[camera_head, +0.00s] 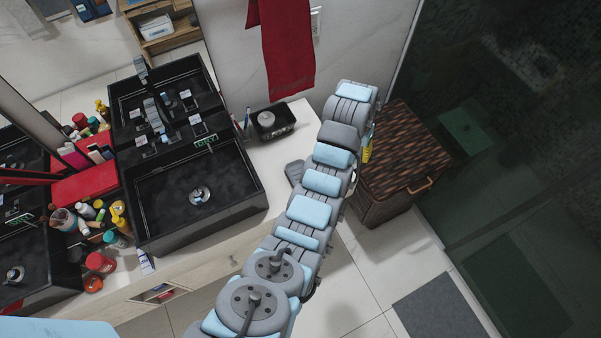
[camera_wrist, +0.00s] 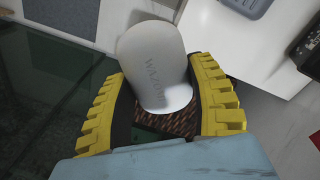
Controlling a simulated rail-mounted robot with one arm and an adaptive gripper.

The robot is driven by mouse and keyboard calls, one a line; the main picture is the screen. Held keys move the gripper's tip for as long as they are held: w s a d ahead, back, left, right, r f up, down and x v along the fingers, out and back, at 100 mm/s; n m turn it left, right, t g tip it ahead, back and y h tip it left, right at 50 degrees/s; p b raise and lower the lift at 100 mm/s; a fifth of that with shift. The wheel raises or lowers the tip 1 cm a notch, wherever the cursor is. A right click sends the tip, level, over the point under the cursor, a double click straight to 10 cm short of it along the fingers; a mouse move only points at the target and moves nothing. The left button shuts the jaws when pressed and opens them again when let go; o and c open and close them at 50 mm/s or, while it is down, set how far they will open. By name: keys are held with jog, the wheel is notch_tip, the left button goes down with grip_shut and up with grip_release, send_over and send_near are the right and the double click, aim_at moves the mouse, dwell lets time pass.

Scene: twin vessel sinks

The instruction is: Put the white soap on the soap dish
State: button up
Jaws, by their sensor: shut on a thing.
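The white soap (camera_wrist: 153,55) is a rounded bar with lettering, held between the yellow ribbed fingers of my gripper (camera_wrist: 158,78) in the wrist view. The fingers are shut on its sides. In the head view only a bit of yellow finger (camera_head: 367,148) shows past my arm, above the wicker basket, and the soap is hidden. A grey dish (camera_head: 294,172), which looks like the soap dish, lies on the counter's right end, left of my arm. Part of it also shows at the top of the wrist view (camera_wrist: 246,6), beyond the soap and apart from it.
A black tray (camera_head: 288,128) with a round item stands farther back on the counter. Black sinks (camera_head: 165,215) and crowded bottles lie to the left. The wicker basket (camera_head: 408,150) stands right of the counter, beside dark glass (camera_head: 510,130). A red towel (camera_head: 285,50) hangs behind.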

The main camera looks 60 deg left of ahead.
jog(key=shift+n, duration=0.6)
jog(key=s+a+f, duration=0.1)
jog(key=s+f, duration=0.1)
jog(key=s, duration=0.2)
jog(key=s+a+f+b, duration=0.1)
jog(key=s+a+f, duration=0.1)
jog(key=s, duration=0.2)
jog(key=s+a+f, duration=0.1)
jog(key=s+f, duration=0.2)
jog(key=s, duration=0.1)
jog(key=shift+a, duration=0.25)
jog(key=s+f+b, duration=0.2)
jog(key=s+f, duration=0.3)
jog(key=s, duration=0.4)
jog(key=shift+n, duration=0.3)
jog(key=w+a+f+b, duration=0.4)
jog(key=b, duration=0.4)
jog(key=w+a+f+b, duration=0.4)
jog(key=a+b, duration=0.1)
jog(key=b, duration=0.3)
jog(key=shift+w, duration=0.3)
jog(key=shift+w+a+f, duration=0.35)
jog(key=shift+w+f, duration=0.15)
jog(key=shift+f, duration=0.3)
